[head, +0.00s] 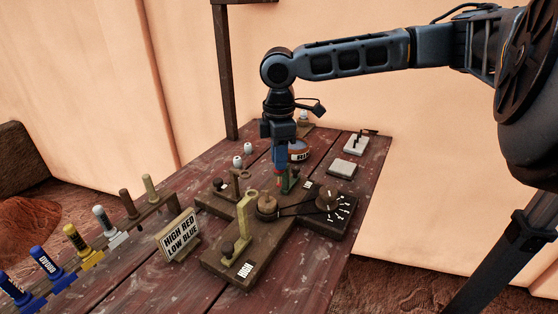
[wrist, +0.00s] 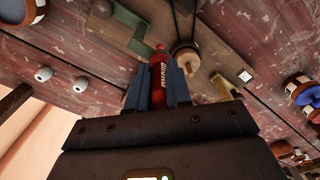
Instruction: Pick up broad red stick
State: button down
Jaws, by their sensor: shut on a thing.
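The broad red stick (wrist: 158,84) is a red cylinder with white lettering along its side, upside down and hard to read. In the wrist view it stands between the two blue fingers of my gripper (wrist: 157,92), which are shut on it. In the head view my gripper (head: 280,154) points down over the far part of the wooden device, and only a little red shows below the fingers. A green bracket (wrist: 133,32) lies close to the stick's tip. I cannot tell whether the stick touches it.
The wooden device (head: 225,262) has a belt, pulleys and a dial (head: 329,200). A sign (head: 179,236) reads "HIGH RED LOW BLUE". A rack at left holds several sticks, including a yellow one (head: 78,242) and a white one (head: 106,222). Small jars stand behind.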

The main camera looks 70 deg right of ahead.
notch_tip(320, 180, up, 10)
jog(key=shift+r, duration=0.1)
dwell(0.4)
dwell(0.4)
dwell(0.3)
